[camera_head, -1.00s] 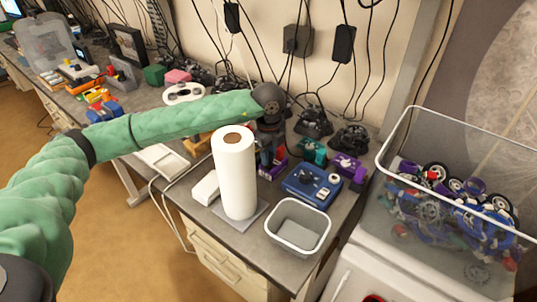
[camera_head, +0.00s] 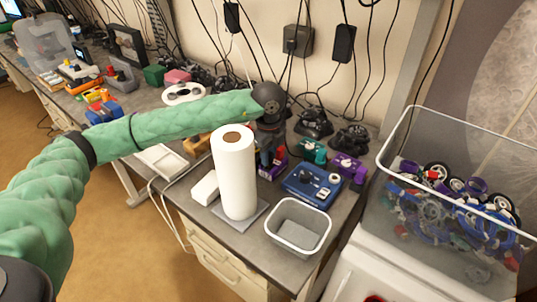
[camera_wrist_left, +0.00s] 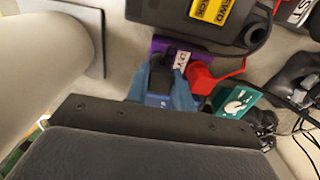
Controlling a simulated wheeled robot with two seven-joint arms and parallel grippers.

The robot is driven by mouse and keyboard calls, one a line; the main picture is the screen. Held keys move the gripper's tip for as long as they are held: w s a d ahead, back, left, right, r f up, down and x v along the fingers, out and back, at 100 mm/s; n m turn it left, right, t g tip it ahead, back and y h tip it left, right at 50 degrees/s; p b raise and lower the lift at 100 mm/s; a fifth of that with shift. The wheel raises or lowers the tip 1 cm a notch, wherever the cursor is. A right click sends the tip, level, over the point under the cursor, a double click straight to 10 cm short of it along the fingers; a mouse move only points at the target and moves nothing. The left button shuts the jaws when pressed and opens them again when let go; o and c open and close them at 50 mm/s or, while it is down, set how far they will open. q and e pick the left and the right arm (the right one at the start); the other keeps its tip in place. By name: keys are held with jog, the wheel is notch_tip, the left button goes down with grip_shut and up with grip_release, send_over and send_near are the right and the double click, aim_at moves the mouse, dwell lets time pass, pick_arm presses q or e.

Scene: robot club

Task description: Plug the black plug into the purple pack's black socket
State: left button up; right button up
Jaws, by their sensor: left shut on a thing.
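My left gripper (camera_head: 271,155) reaches down to the bench behind the paper towel roll, which hides part of it. In the left wrist view its blue fingers (camera_wrist_left: 162,80) are shut on the black plug (camera_wrist_left: 159,72). The purple pack (camera_wrist_left: 165,47) lies just beyond the fingertips, with a white label beside the plug. It shows partly in the head view (camera_head: 266,174) beside the gripper. The plug's front end is at the pack; the fingers hide the socket, so I cannot tell whether it is inside. A red plug (camera_wrist_left: 204,78) lies right of the fingers. My right gripper is not in view.
The paper towel roll (camera_head: 235,178) stands close in front of my gripper. A teal pack (camera_head: 313,151), another purple pack (camera_head: 348,168), a blue device (camera_head: 312,185) and an empty grey bin (camera_head: 297,252) are to the right. Cables hang along the wall behind.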

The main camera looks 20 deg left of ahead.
pick_arm(q)
jog(key=shift+f+b, duration=0.4)
jog(key=shift+b, duration=0.05)
jog(key=shift+f+b, duration=0.35)
jog(key=shift+b, duration=0.65)
dwell(1.7)
jog(key=o, duration=1)
